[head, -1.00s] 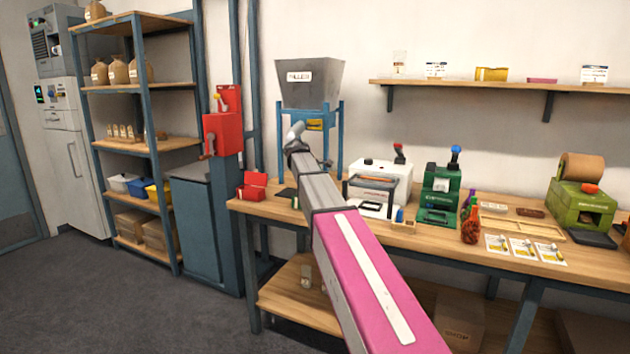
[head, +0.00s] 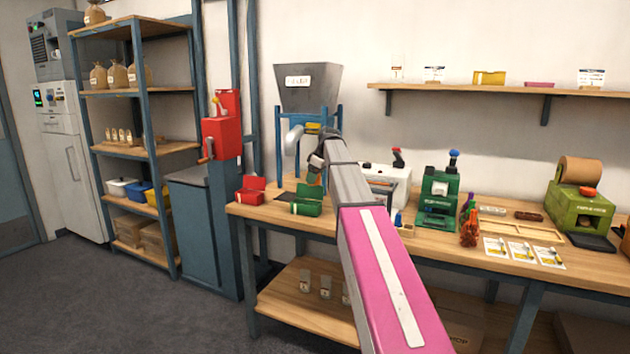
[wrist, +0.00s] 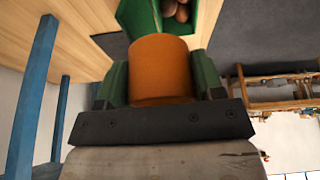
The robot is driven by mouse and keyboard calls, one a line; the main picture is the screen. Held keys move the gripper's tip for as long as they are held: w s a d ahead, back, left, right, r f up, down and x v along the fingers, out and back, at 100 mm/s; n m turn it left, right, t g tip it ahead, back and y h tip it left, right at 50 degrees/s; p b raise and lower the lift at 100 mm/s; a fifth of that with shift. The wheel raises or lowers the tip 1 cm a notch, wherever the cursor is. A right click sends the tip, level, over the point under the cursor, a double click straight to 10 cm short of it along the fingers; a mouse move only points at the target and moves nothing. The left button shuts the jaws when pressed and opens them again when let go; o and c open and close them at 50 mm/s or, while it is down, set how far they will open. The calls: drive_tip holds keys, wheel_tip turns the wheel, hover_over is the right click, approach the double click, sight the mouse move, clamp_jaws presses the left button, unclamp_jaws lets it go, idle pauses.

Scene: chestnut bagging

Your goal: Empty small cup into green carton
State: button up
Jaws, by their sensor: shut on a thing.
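My gripper (head: 317,164) is above the bench, just over the green carton (head: 307,200). In the wrist view my gripper (wrist: 160,82) has its two green fingers shut on the small orange-brown cup (wrist: 160,68), one on each side. The green carton shows beyond the cup, at the top of the wrist view (wrist: 208,18); several brown chestnuts (wrist: 176,11) are visible inside it. The inside of the cup is hidden, so I cannot tell whether anything is left in it.
A red carton (head: 251,190) stands left of the green one. The filler hopper (head: 307,88) on its blue stand (head: 279,150) is close behind. A white machine (head: 385,181) and a green machine (head: 438,197) stand to the right on the bench.

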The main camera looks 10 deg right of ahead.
drive_tip(key=shift+s+r+y, duration=0.3)
drive_tip(key=shift+r, duration=0.15)
drive_tip(key=s+r, duration=0.5)
drive_tip(key=r, duration=0.1)
drive_tip(key=shift+s+a+r, duration=0.15)
drive_tip(key=shift+s, duration=0.05)
